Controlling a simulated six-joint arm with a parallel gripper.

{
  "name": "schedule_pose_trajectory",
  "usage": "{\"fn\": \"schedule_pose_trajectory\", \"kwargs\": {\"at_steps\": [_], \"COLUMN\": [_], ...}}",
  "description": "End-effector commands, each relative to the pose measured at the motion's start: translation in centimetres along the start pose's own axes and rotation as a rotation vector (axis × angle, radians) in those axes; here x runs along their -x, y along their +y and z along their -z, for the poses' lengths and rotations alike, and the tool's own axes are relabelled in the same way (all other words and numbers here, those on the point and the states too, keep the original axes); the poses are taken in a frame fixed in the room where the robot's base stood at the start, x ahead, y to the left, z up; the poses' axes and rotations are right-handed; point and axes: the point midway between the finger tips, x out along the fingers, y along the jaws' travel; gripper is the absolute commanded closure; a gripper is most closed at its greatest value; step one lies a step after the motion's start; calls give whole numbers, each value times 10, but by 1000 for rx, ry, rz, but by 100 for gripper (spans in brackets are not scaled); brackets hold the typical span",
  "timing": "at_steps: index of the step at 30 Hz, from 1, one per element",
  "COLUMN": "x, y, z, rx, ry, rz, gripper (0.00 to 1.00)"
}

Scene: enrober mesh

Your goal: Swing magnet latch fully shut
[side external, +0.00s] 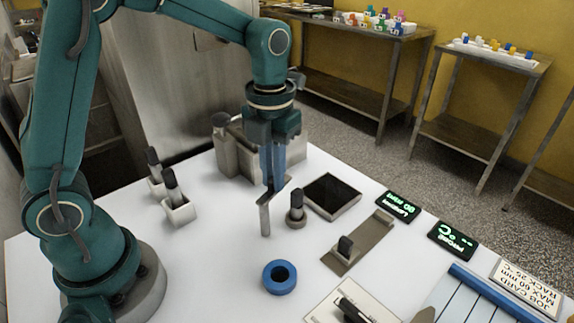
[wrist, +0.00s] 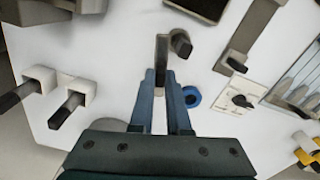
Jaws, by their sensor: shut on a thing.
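My gripper (side external: 272,186) points straight down over the white table, its blue fingers shut on a grey metal bar (side external: 265,218). In the wrist view the bar (wrist: 161,50) sits between the two fingertips (wrist: 160,76). Its lower end hangs close to the table; contact is unclear. A round grey base with a dark upright knob (side external: 296,203) stands just right of it. A flat grey plate with a dark handle (side external: 346,246) lies farther right. A grey metal machine block (side external: 235,150) stands behind the gripper. I cannot tell for certain which part is the magnet latch.
A blue ring (side external: 280,276) lies in front of the bar. A dark square tray (side external: 332,194) and two small displays (side external: 399,206) lie to the right. Two dark-handled tools stand in white holders (side external: 180,211) at left. A slatted blue-edged rack (side external: 480,300) is at front right.

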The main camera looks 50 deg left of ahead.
Motion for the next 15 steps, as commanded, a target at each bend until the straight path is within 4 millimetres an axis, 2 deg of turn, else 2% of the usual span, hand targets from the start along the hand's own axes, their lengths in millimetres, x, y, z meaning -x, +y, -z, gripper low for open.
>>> {"fn": "schedule_pose_trajectory", "kwargs": {"at_steps": [6, 15], "x": [2, 2], "y": [-4, -5], "z": [0, 0], "rx": [-95, -138], "ry": [-3, -3], "rz": [2, 2], "gripper": [100, 100]}}
